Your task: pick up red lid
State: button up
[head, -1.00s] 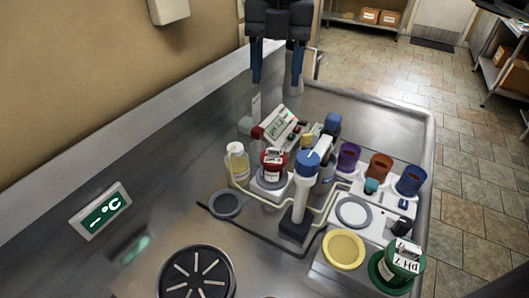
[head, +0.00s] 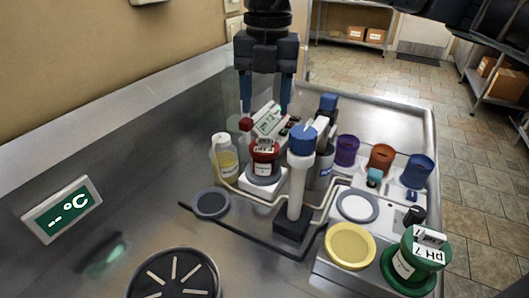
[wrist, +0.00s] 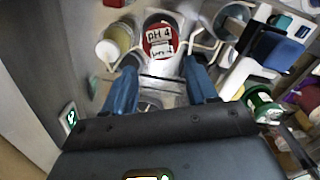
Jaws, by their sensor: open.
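The red lid (head: 264,150) tops a small container labelled pH 4 that stands on a white block in the middle of the steel counter. In the wrist view the red lid (wrist: 160,52) is ahead of the fingers, near the top centre, with its white label facing up. My gripper (head: 266,104) is open and empty, its blue fingers pointing down behind and above the lid in the head view. In the wrist view the two fingers of my gripper (wrist: 160,82) are spread apart, and neither touches the lid.
A blue-topped white post (head: 300,175) stands close right of the lid, and a yellow-liquid bottle (head: 227,160) close left. A tilted display (head: 268,120) is behind. Purple, orange and blue cups (head: 419,172) and a green pH 7 container (head: 412,262) are further right.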

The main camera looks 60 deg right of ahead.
aim_at(265, 136)
jog(key=shift+w+f+p, duration=0.1)
jog(key=shift+f+p, duration=0.65)
jog(key=shift+f, duration=2.75)
jog(key=shift+c, duration=0.4)
grip_shut()
notch_tip(265, 136, up, 18)
jog(key=b, duration=0.1)
